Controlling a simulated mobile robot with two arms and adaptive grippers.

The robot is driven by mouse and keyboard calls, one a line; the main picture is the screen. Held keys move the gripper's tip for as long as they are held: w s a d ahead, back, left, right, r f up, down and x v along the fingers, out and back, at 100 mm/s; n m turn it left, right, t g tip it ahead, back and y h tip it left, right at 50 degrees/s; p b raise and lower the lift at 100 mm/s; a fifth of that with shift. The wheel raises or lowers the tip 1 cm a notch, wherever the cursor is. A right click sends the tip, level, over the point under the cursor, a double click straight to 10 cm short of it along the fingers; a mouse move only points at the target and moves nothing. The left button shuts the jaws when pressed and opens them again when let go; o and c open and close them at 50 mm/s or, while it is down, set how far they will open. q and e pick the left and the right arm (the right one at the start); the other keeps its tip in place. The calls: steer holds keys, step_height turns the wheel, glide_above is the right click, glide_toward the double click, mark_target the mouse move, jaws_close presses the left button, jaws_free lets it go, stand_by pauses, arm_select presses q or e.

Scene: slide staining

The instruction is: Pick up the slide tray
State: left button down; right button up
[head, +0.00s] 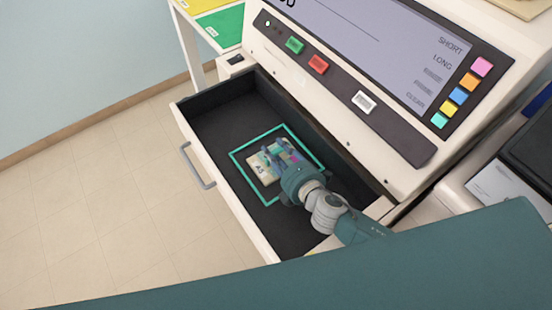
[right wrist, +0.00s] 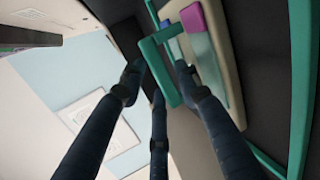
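The slide tray (head: 261,174) is a cream block with coloured slides, lying in the open drawer inside a teal square outline. In the right wrist view the tray (right wrist: 222,48) shows at the upper right, with a magenta patch and a green loop-shaped handle (right wrist: 158,58). My right gripper (head: 277,157) is over the tray and hides part of it. Its dark fingers (right wrist: 158,80) are spread on either side of the handle, with gaps visible; firm contact cannot be made out. My left gripper is not in view.
The dark-lined drawer (head: 215,112) has raised walls and a grey front handle (head: 197,168). Behind it stands a machine with a screen (head: 370,45) and green, red and white buttons. Green and yellow mats lie at the top. Tiled floor is free at the left.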

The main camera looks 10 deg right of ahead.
steer(key=shift+w+a, duration=0.1)
steer(key=shift+w, duration=0.15)
steer(key=shift+s, duration=0.1)
jaws_close()
steer(key=shift+f, duration=0.1)
